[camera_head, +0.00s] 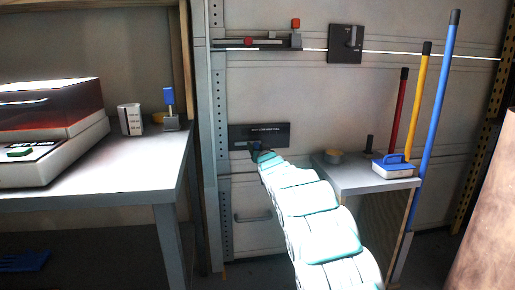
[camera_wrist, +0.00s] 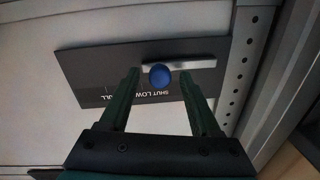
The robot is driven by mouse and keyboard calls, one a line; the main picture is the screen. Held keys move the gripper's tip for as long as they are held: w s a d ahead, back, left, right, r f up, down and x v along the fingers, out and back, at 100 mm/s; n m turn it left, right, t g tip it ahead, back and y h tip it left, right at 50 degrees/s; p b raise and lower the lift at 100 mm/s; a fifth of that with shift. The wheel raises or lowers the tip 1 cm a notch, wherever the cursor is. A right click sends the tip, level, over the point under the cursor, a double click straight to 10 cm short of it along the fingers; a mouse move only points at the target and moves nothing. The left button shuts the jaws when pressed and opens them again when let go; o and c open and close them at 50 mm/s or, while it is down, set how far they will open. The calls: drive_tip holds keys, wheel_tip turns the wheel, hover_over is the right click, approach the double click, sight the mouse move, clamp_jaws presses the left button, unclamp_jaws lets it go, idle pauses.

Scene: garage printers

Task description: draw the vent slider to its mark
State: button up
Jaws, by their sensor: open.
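The vent slider shows in the wrist view as a round blue knob (camera_wrist: 159,76) in front of a pale bar on a dark panel (camera_wrist: 82,65). The panel carries upside-down white lettering, partly hidden, with "SHUT" and "LOW" readable. In the head view the same dark panel (camera_head: 275,130) is on the garage door, above a handle. My gripper (camera_head: 257,149) is at its lower edge and hides the knob area. In the wrist view my gripper (camera_wrist: 160,80) is open, its fingers on either side of the knob, with a visible gap at each side.
A perforated upright (camera_wrist: 236,85) stands right of the panel in the wrist view. A small table (camera_head: 345,180) with a blue-handled brush (camera_head: 394,165) is right of my arm. A workbench (camera_head: 130,172) is at left. Blue, yellow and red poles lean at right.

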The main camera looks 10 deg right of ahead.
drive_tip(key=shift+c, duration=0.2)
clamp_jaws()
idle(0.3)
idle(0.9)
